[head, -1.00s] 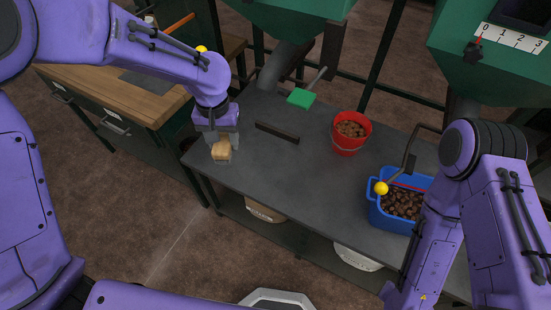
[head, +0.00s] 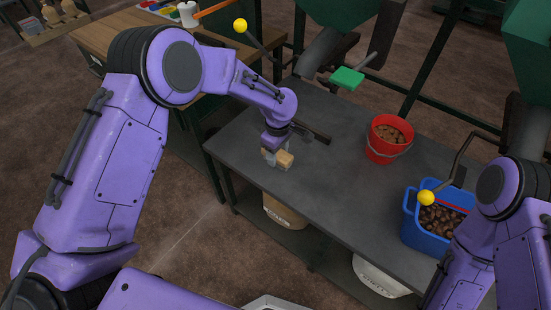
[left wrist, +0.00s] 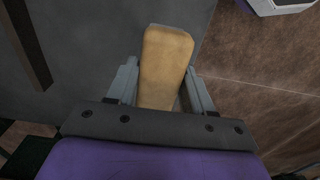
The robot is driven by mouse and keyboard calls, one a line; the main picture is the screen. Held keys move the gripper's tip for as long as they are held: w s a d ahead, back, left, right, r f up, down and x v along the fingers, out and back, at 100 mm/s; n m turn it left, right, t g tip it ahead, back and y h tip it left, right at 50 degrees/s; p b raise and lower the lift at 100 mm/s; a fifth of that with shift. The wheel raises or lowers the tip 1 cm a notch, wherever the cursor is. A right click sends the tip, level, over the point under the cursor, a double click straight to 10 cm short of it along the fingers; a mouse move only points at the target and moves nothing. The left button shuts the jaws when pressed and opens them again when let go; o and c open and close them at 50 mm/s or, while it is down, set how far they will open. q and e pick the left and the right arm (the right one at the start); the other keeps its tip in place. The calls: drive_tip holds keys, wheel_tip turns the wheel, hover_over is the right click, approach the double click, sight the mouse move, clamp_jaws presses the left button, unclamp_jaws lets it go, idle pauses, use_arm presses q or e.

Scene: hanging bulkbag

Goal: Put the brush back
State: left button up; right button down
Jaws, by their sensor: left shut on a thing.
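The brush shows as a tan wooden block (head: 285,159) near the front left edge of the grey table. My left gripper (head: 270,158) is shut on it. In the left wrist view the tan block (left wrist: 165,65) sits between the two grey fingers (left wrist: 161,85) and sticks out beyond them. Its bristles, if any, are hidden. I cannot tell whether it touches the table or is just above it. My right arm (head: 500,220) shows at the right, but its gripper is out of view.
A dark bar (head: 312,132) lies on the table (head: 335,190) behind my left gripper. A red bucket (head: 388,140) and a blue bin (head: 420,238), both filled with brown pieces, stand to the right. A green-headed tool (head: 347,78) is at the back. The middle of the table is clear.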

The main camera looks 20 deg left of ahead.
use_arm(q)
drive_tip(key=f, duration=0.1)
drive_tip(key=w+a+f, duration=0.1)
drive_tip(key=w+f, duration=0.1)
drive_tip(key=shift+w+a+f, duration=0.25)
wheel_tip(320, 180, down, 3)
drive_tip(key=o, duration=1)
drive_tip(key=shift+f, duration=0.1)
wheel_tip(320, 180, up, 12)
drive_tip(key=shift+r, duration=0.2)
